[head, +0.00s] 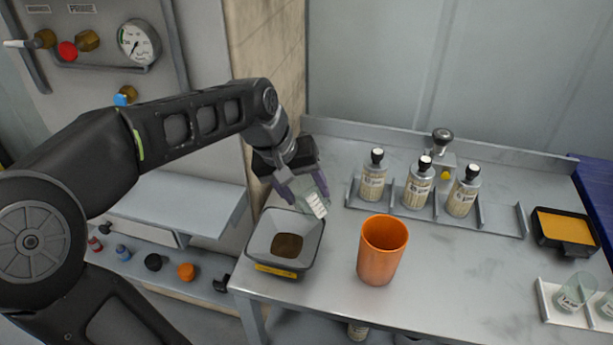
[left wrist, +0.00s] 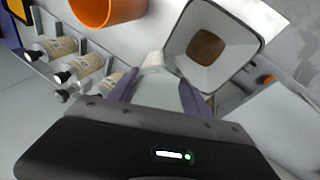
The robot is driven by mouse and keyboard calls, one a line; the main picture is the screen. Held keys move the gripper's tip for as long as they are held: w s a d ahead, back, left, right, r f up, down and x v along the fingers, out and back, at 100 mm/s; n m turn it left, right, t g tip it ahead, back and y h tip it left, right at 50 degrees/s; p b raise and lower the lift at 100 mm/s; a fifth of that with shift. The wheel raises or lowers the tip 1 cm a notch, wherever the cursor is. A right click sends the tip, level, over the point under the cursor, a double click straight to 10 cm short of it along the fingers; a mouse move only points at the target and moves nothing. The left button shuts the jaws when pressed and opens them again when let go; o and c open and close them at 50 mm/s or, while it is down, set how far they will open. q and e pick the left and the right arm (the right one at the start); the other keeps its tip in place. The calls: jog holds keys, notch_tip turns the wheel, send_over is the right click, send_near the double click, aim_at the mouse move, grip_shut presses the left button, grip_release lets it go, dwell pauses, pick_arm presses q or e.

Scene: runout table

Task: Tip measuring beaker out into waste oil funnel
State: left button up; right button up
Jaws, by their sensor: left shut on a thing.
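The measuring beaker (head: 313,201) is a small clear, greenish vessel with a white label. My left gripper (head: 301,188) is shut on it and holds it tilted above the back right rim of the waste oil funnel. The funnel (head: 263,238) is a grey square one with a dark brown opening and a yellow label, at the table's left front corner. In the left wrist view the beaker (left wrist: 157,88) lies between the purple fingers, its mouth end beside the funnel (left wrist: 233,25). I cannot tell whether liquid is in the beaker. My right gripper is not in view.
An orange cup (head: 382,250) stands right of the funnel. Several labelled bottles (head: 418,187) stand in a metal rack behind it. A black tray with orange contents (head: 566,229) and a white holder with clear beakers (head: 563,304) are at the right. The middle right tabletop is clear.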

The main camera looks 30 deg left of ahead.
pick_arm(q)
jog(key=g+p, duration=0.1)
jog(key=p, duration=0.1)
jog(key=g+y+p, duration=0.1)
jog(key=p, duration=0.1)
jog(key=shift+s+a+r+p, duration=0.1)
jog(key=shift+s+r+p, duration=0.2)
jog(key=shift+r, duration=0.1)
jog(key=shift+s+a+f+g+y+p, duration=0.15)
jog(key=shift+g+y+p, duration=0.25)
jog(key=shift+g+p, duration=0.45)
jog(key=shift+f, duration=0.15)
